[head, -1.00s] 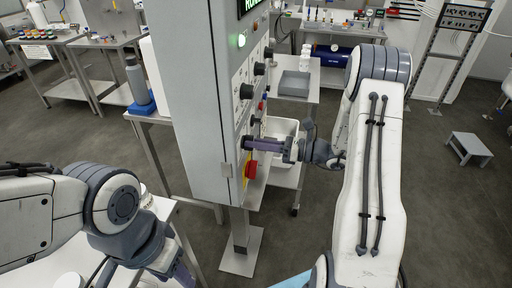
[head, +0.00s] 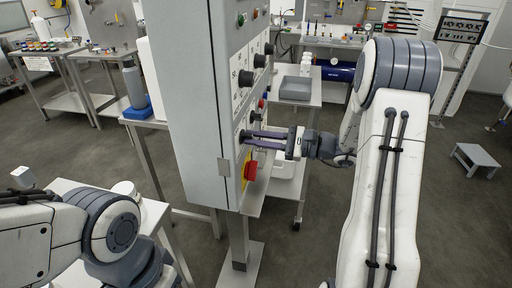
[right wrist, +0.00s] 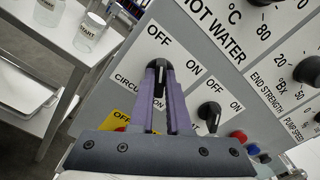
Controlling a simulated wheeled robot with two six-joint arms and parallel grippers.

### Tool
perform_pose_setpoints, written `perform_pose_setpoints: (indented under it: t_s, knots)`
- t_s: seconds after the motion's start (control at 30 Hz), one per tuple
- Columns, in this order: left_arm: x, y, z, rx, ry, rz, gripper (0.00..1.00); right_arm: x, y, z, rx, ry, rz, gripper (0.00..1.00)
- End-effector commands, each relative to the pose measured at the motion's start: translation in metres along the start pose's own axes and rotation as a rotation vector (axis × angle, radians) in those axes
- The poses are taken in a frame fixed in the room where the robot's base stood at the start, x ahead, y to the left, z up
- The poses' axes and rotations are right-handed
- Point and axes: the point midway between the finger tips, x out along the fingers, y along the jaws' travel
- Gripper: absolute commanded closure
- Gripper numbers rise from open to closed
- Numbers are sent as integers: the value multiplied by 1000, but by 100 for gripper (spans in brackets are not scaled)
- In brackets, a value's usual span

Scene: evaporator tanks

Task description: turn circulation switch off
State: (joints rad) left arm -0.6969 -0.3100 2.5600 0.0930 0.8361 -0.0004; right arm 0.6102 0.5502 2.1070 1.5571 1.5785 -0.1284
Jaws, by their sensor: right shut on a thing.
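The circulation switch is a black knob (right wrist: 158,82) on the pale control panel, with OFF above it and ON to its upper right in the right wrist view. The label under it, starting "CIRCU", is partly hidden by my fingers. My right gripper (right wrist: 159,80) is shut on this knob, with one purple finger on each side. The knob's pale mark points up in the picture, toward OFF. In the head view my right gripper (head: 248,139) reaches the panel from the right, above the red-and-yellow emergency switch (head: 250,170). My left gripper is out of frame.
A second OFF/ON knob (right wrist: 210,114) sits close beside the held one, with blue and red buttons beyond. Dial knobs (head: 246,90) stand higher on the cabinet (head: 190,110). A steel cart with a grey box (head: 296,88) stands behind the panel.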

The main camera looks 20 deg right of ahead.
Motion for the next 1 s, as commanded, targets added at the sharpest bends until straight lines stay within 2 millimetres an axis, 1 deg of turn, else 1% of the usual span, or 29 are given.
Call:
perform_pose_setpoints:
  t_s: [0.03, 0.3, 0.5, 0.93, 0.97, 1.0]
  knots:
    - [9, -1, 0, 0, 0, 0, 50, -1, 2, -4, -33, 1, -1, 100]
    - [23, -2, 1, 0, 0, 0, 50, -1, 2, -2, -148, 1, 0, 100]
    - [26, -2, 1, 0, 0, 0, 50, -1, 1, -1, -183, 1, 0, 100]
    - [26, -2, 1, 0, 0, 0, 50, -1, 0, 0, -190, 1, 1, 100]
    - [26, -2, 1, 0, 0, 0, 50, -1, 0, 0, -189, 1, 1, 74]
    - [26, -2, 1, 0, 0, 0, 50, 0, 0, 0, -189, 1, 1, 58]
